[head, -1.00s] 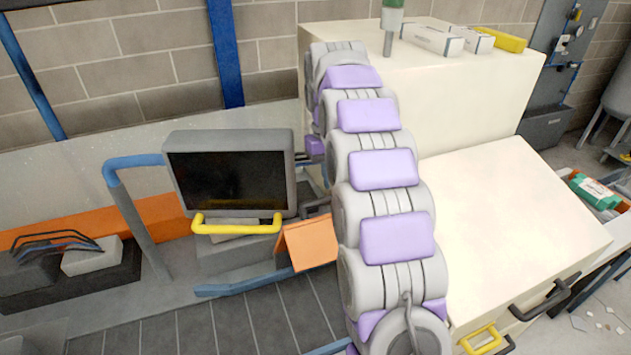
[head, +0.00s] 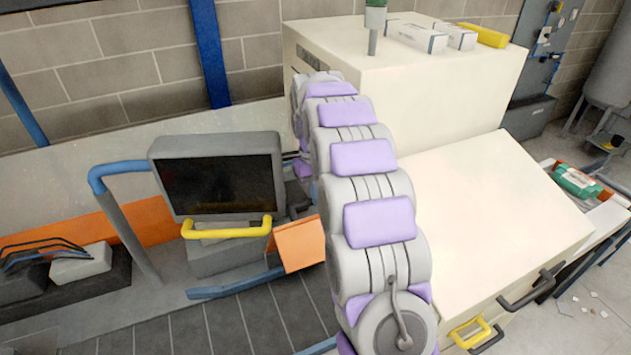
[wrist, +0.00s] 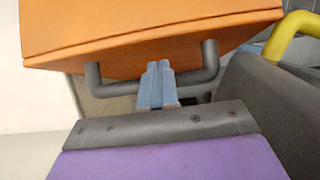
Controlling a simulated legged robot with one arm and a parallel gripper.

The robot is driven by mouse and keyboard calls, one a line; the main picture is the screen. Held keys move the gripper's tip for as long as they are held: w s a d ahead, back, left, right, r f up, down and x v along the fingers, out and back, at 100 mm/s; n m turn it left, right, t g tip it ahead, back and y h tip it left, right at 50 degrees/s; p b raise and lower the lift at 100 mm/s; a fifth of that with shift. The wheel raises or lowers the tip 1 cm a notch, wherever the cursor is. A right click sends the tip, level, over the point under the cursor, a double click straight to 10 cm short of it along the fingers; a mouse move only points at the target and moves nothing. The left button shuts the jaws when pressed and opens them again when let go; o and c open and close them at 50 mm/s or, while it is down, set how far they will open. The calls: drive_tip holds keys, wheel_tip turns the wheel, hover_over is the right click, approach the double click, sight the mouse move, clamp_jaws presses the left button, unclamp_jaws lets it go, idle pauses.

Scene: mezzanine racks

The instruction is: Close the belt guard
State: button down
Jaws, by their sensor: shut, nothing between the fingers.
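An orange panel (head: 300,243), which I take to be the belt guard, stands tilted beside the dark-screened console in the head view. In the wrist view the orange panel (wrist: 140,35) fills the top, with a dark grey U-shaped handle (wrist: 209,70) on its lower face. My gripper (wrist: 158,66) has its blue-grey fingers together and empty. The fingers point at the panel between the two handle posts and overlap the handle bar. I cannot tell whether they touch it. In the head view my gripper is hidden behind my arm.
The console (head: 215,180) with a yellow handle (head: 227,231) stands close left of the panel. A blue rail (head: 125,170) is farther left. A large cream cabinet (head: 480,215) with handles is on the right. Boxes (head: 416,36) lie on the cream housing behind.

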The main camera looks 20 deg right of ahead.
drive_tip(key=shift+s+f, duration=0.25)
drive_tip(key=shift+f, duration=1.05)
drive_tip(key=shift+s, duration=0.1)
